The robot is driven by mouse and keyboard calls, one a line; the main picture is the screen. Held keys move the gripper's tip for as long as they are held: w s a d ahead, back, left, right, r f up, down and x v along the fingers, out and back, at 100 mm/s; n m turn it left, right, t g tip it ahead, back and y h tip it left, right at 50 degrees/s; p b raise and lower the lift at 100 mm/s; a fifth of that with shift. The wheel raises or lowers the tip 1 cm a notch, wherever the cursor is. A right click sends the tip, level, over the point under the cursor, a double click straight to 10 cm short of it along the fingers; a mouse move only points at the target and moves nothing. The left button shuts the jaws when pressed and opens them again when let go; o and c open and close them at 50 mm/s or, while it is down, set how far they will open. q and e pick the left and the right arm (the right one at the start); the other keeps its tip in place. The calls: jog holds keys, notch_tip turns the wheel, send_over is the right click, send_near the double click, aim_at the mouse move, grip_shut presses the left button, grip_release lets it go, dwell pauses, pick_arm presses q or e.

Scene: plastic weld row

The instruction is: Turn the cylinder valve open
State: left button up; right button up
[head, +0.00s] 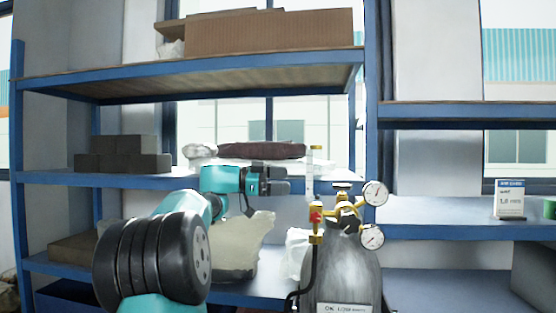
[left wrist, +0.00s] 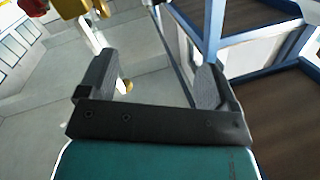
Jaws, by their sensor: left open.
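The grey gas cylinder (head: 345,275) stands upright at the lower right of centre in the head view. Its brass valve and regulator (head: 345,212) sit on top, with a small dark-topped knob (head: 342,186) uppermost. Two round white gauges (head: 375,193) are on the right, and a red part and upright clear tube (head: 310,180) are on the left. My left gripper (head: 286,180) is open and empty, left of the tube and apart from the valve in the picture. In the left wrist view its jaws (left wrist: 158,64) are spread, with brass parts (left wrist: 88,8) at the upper left. My right gripper is out of view.
Blue shelving (head: 240,75) stands behind, holding a cardboard box (head: 270,32), grey blocks (head: 122,155) and a brown roll (head: 262,151). A pale sack (head: 240,245) is on the lower shelf behind my left arm. A dark hose (head: 311,270) hangs left of the cylinder.

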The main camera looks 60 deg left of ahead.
pick_arm(q)
notch_tip(320, 180, up, 6)
jog(key=a+m+g, duration=0.1)
jog(key=m+g, duration=0.3)
jog(key=m, duration=2.8)
jog(key=shift+a+m+y, duration=0.3)
jog(key=shift+y, duration=0.1)
jog(key=shift+w+f, duration=0.1)
jog(key=shift+f, duration=0.05)
